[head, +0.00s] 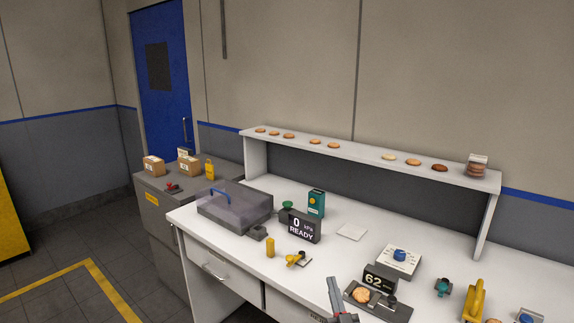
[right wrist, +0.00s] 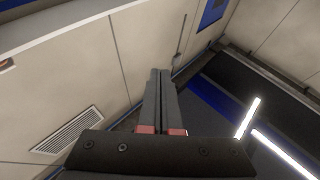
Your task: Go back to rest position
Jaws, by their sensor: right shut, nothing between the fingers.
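My right gripper (head: 334,283) shows at the bottom of the head view, its dark fingers pointing up in front of the white workbench (head: 225,246). In the right wrist view its two fingers (right wrist: 160,74) lie together with nothing between them. Behind them that view shows wall and floor, with no object near the tips. My left gripper is in neither view.
Near the right gripper are a scale reading 62 (head: 380,279) and a dark tray (head: 396,312) with a biscuit (head: 361,295). A clear-lidded box (head: 235,204) stands at the bench's left. Biscuits line the raised shelf (head: 360,153). Floor at left is clear.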

